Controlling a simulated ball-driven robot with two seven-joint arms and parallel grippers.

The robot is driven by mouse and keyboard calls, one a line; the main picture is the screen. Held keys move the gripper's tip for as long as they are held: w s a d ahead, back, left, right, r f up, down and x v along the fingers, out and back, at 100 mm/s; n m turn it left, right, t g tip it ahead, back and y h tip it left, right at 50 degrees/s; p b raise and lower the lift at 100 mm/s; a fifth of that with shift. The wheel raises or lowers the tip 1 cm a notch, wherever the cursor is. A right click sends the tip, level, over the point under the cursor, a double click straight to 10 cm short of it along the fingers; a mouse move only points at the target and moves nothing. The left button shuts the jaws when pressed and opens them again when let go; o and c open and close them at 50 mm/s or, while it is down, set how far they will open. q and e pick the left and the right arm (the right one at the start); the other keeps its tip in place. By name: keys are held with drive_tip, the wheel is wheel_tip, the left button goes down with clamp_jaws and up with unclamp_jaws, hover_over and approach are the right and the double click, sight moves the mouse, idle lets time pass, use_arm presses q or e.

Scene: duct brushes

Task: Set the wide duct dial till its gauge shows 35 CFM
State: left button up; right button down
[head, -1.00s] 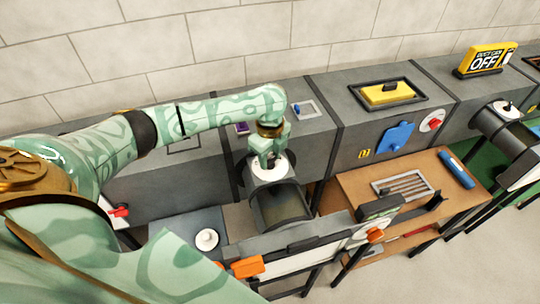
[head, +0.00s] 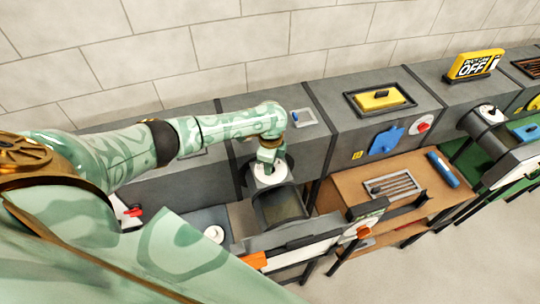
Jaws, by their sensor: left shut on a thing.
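My left gripper (head: 267,167) reaches down from above and is shut on the knob of a round white dial (head: 278,176). The dial sits on the top of a grey duct, just behind a wide open dark duct mouth (head: 280,206). The fingers cover the knob and part of the dial face, so its setting is hidden. A small gauge-like box (head: 374,207) stands at the right end of the front panel; its reading is too small to tell. My right gripper is not in view.
A brown table (head: 340,190) with a grille (head: 393,186) and a blue cylinder (head: 443,169) stands to the right. A yellow-lidded hatch (head: 380,99), a blue plate (head: 386,140) and a yellow OFF sign (head: 475,65) are on the ducts behind. A second white dial (head: 490,112) is at far right.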

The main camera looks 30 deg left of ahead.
use_arm(q)
drive_tip(key=shift+r+n+p, duration=0.1)
drive_tip(key=shift+n+p, duration=0.25)
drive_tip(key=shift+n, duration=0.05)
drive_tip(key=o, duration=1)
wheel_tip(320, 180, up, 16)
drive_tip(key=p, duration=0.4)
drive_tip(key=shift+p, duration=0.3)
